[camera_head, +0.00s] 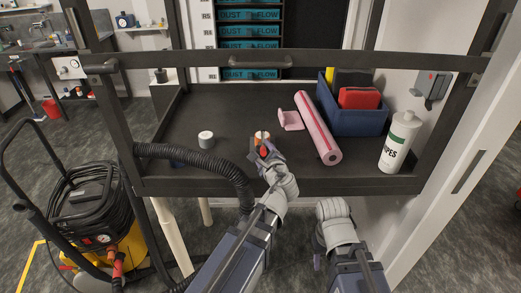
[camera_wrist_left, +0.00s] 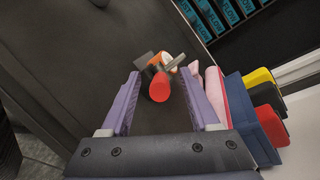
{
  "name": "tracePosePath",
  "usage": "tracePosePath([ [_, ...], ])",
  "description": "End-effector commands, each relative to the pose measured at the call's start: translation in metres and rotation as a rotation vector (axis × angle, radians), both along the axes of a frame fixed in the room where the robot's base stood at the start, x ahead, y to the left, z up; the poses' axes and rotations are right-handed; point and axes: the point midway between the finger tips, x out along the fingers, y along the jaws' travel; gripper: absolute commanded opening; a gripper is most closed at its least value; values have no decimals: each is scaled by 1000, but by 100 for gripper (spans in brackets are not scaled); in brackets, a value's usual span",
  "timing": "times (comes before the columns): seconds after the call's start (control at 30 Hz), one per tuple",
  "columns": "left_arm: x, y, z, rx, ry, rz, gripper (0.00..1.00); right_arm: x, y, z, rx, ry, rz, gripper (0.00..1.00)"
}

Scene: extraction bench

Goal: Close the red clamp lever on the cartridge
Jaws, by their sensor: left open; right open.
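The cartridge (camera_head: 262,136), orange and white at its end, is on the dark cart tray, partly hidden by my left gripper (camera_head: 268,160). In the left wrist view, the red clamp lever (camera_wrist_left: 159,88) points toward the camera, with dark grey metal clamp parts (camera_wrist_left: 150,60) behind it. The cartridge's end (camera_wrist_left: 166,60) shows beyond them. The open purple fingers of my left gripper (camera_wrist_left: 164,74) stand on both sides of the lever, with gaps. The red lever also shows in the head view (camera_head: 264,150). My right gripper (camera_head: 317,262) hangs low in front of the cart, mostly hidden.
A pink roll (camera_head: 318,128) and a pink piece (camera_head: 291,120) lie right of the cartridge. A blue bin (camera_head: 352,120) and a wipes bottle (camera_head: 399,142) stand farther right. A white roll (camera_head: 206,139) stands left. A black hose (camera_head: 205,160) crosses the tray's front left edge.

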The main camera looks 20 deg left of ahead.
Motion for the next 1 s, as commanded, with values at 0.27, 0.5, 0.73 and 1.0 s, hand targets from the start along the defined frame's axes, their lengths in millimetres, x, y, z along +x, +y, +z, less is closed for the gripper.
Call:
tracePosePath([
  [0.27, 27, 15, -9, -1, 0, 0, 62, 0, 0, -9, 0, 0, 0, 50],
  [0.5, 30, 17, -9, 0, 0, -1, 62, 0, 0, -9, 0, 0, 0, 50],
  [0.73, 30, 17, -9, 0, 0, -1, 51, 0, 0, -9, 0, 0, 0, 50],
  [1.0, 30, 17, -9, 0, -1, -1, 20, 0, 0, -9, 0, 0, 0, 50],
])
